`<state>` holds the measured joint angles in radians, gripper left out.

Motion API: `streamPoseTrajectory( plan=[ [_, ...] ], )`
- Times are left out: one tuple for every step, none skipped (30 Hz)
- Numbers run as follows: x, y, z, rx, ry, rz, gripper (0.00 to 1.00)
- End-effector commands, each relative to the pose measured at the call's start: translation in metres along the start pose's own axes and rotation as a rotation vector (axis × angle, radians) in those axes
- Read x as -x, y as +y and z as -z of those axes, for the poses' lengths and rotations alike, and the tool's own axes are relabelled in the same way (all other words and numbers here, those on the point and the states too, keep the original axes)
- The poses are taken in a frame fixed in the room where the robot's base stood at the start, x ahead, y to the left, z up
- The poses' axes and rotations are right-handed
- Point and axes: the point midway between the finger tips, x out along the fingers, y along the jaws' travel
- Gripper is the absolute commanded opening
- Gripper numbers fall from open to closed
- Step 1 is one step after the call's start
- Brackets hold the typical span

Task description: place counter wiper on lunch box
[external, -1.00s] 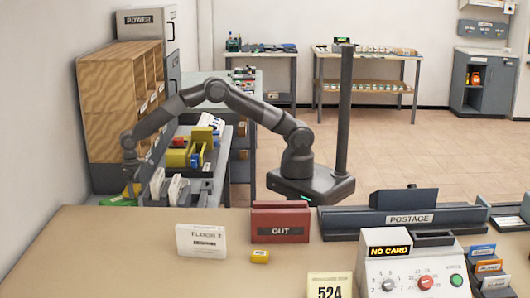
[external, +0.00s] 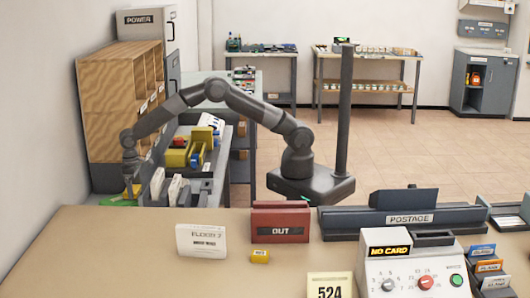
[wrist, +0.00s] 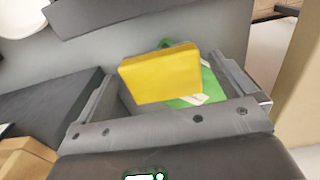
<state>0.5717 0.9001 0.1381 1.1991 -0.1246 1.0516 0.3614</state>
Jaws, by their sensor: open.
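A yellow block, which I take to be the counter wiper (wrist: 160,74), sits between the fingers of my gripper (wrist: 165,68) in the wrist view. Gaps show between it and both fingers, so my gripper is open around it. A green thing with a white stripe, perhaps the lunch box (wrist: 211,82), shows behind and below the block. The block seems to rest on it, but the contact is hidden. In the external view my gripper (external: 131,186) points down at the far left, just above the green thing (external: 118,201). The counter edge partly hides that spot.
A wooden pigeonhole cabinet (external: 105,105) stands close behind my gripper. To its right are white upright pieces (external: 157,184) and a yellow holder (external: 180,155). The counter (external: 110,245) in front carries a red OUT holder (external: 281,222) and a white sign (external: 201,240).

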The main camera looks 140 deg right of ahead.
Motion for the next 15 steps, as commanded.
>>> streamPoseTrajectory(
  plan=[
    [0.01, -0.001, 0.001, 0.0, 0.005, 0.001, 1.0],
    [0.015, -0.001, 0.001, 0.0, 0.005, 0.001, 1.0],
    [0.024, -0.001, 0.001, 0.0, 0.004, 0.001, 1.0],
    [0.03, -0.001, 0.001, 0.0, 0.005, 0.002, 1.0],
    [0.037, -0.001, 0.001, 0.0, 0.005, 0.002, 1.0],
    [0.046, -0.001, 0.001, 0.0, 0.005, 0.002, 1.0],
    [0.053, -0.001, 0.001, 0.001, 0.006, 0.002, 1.0],
    [0.06, -0.001, 0.0, 0.001, 0.005, 0.001, 1.0],
    [0.068, -0.001, 0.001, 0.001, 0.005, 0.001, 1.0],
    [0.074, -0.001, 0.0, 0.001, 0.005, 0.001, 1.0],
    [0.079, -0.001, 0.0, 0.001, 0.004, 0.001, 1.0],
    [0.086, -0.001, 0.0, 0.001, 0.004, 0.001, 1.0],
    [0.091, -0.001, 0.0, 0.001, 0.003, 0.001, 1.0],
    [0.095, -0.001, 0.0, 0.001, 0.003, 0.001, 1.0],
    [0.1, -0.001, 0.0, 0.001, 0.003, 0.001, 1.0]
  ],
)
